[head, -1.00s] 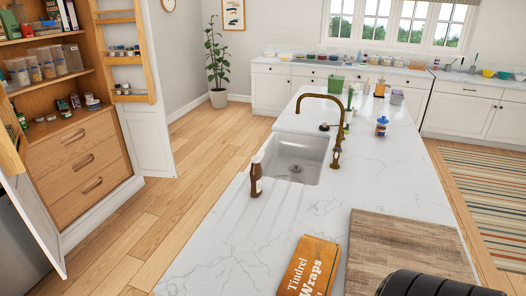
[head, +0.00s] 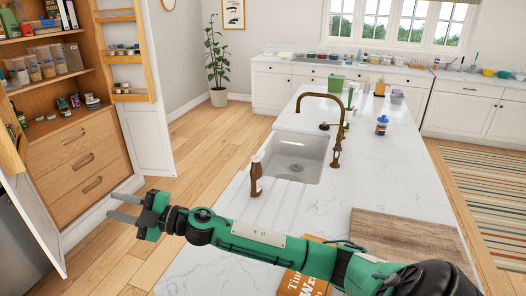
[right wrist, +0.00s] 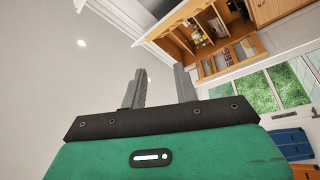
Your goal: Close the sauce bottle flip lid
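The sauce bottle (head: 256,178) is brown with a pale cap and stands upright on the white marble island, just left of the sink. Whether its flip lid is open is too small to tell. My right gripper (head: 124,207) reaches across the island from the lower right and hangs past its left edge, over the wood floor. Its two grey fingers are apart with nothing between them. In the right wrist view the fingers (right wrist: 160,88) are also spread and empty, and the bottle is out of sight there. My left gripper is not in view.
The sink (head: 297,157) and brass faucet (head: 335,125) are beside the bottle. A wraps box (head: 302,284) and wooden board (head: 405,232) lie near my right arm. An open pantry door rack (head: 126,60) stands left. A blue-lidded jar (head: 382,125) stands farther back.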

